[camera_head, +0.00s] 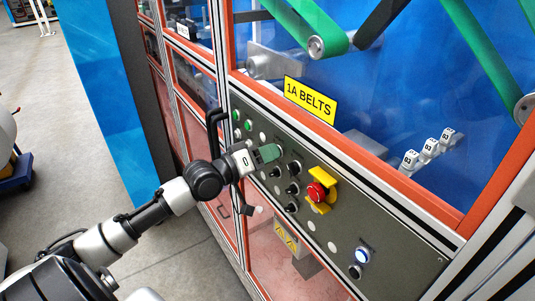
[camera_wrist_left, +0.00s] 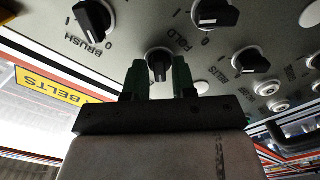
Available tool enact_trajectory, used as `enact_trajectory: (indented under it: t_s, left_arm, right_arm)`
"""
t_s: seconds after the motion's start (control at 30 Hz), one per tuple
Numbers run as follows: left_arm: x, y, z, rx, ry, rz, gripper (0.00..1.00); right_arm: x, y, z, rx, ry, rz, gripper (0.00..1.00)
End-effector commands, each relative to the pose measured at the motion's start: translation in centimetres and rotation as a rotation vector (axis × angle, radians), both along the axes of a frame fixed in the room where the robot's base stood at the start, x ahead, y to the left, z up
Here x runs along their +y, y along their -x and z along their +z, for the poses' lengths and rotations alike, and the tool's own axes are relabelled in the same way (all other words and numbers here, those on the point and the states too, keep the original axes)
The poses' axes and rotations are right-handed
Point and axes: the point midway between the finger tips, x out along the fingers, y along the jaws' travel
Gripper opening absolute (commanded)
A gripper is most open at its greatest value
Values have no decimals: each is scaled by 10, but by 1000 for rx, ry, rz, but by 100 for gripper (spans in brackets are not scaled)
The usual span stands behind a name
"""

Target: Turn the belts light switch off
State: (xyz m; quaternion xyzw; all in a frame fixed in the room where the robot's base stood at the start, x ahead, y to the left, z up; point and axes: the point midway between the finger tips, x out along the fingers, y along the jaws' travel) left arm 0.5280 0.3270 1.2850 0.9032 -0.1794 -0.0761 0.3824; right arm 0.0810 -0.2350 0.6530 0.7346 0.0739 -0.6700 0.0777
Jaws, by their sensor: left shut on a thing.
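The grey control panel (camera_head: 395,240) carries several black rotary switches, one of them (camera_head: 294,168) just right of my gripper. My left gripper (camera_head: 267,153), with green fingers, is at the panel's upper left part. In the left wrist view, the left gripper (camera_wrist_left: 159,82) is shut on a black switch knob (camera_wrist_left: 159,60), one finger on each side. The label of this knob is hidden or unreadable. A nearby knob (camera_wrist_left: 250,61) has a label reading BELTS; other labels read BRUSH and what looks like FOLD. My right gripper is not in view.
A red emergency button (camera_head: 317,191) with a yellow guard is right of the gripper. A blue-white lit button (camera_head: 361,256) is at the panel's lower right. A yellow sign (camera_head: 310,100) reading 1A BELTS hangs above. A black door handle (camera_head: 214,130) is left of the panel.

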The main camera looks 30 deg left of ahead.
Motion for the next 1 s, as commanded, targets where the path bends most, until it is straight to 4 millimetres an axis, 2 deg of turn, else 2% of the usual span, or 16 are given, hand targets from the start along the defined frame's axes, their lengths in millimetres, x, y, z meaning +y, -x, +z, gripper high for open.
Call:
enact_trajectory:
  t_s: [0.03, 0.1, 0.47, 1.0]
  left_arm:
    - [0, 0, 1, -3, 1, 1, 29]
    - [0, 0, 1, -3, 1, 1, 39]
    - [2, 4, -1, 0, -1, 0, 39]
    - [27, 63, -5, 4, -2, 3, 39]
  right_arm:
    - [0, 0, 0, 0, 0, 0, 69]
    - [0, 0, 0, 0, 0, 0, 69]
    - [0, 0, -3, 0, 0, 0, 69]
    - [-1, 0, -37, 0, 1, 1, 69]
